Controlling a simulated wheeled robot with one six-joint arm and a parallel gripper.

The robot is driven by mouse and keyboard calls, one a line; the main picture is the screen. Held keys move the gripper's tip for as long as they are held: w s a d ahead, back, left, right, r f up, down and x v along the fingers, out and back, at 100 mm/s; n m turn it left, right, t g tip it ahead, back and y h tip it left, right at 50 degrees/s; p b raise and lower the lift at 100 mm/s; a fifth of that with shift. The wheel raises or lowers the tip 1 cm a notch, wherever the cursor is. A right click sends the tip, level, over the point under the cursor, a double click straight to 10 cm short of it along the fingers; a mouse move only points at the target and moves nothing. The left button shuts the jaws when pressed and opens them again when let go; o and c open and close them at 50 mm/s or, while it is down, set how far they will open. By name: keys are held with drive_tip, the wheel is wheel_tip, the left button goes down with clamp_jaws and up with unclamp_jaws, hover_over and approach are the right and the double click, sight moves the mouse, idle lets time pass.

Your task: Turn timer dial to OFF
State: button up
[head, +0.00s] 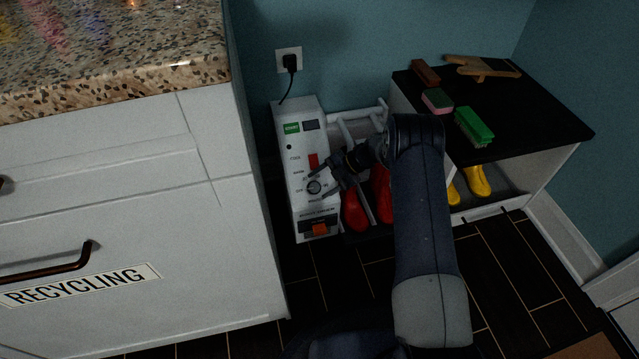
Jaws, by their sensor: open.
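The timer dial (314,187) is a small round dark knob with a light rim on the front panel of a white upright appliance (297,160). Small printed labels surround the dial, too small to read surely, so its setting cannot be told. My gripper (317,186) is open, reaching in from the right, with its fingertips to either side of the dial in the picture. I cannot tell whether they touch it. My arm covers part of the space right of the appliance.
Red boots (355,210) stand beside the appliance on a white rack (350,118). A black-topped bench (510,105) holds brushes, with yellow boots (478,182) below. A white cabinet (120,220) with a granite counter (100,50) closes the left. A plug (290,63) sits in the wall outlet.

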drive_tip(key=s+p+v, duration=0.1)
drive_tip(key=p+v, duration=0.2)
drive_tip(key=v, duration=0.6)
drive_tip(key=shift+w+r, duration=0.15)
drive_tip(key=shift+w, duration=0.35)
drive_tip(key=shift+d, duration=0.1)
drive_tip(key=b+x, duration=0.4)
drive_tip(key=x, duration=0.6)
drive_tip(key=shift+a+f, duration=0.2)
drive_tip(key=shift+f, duration=0.15)
drive_tip(key=shift+r, duration=0.1)
drive_tip(key=shift+r, duration=0.1)
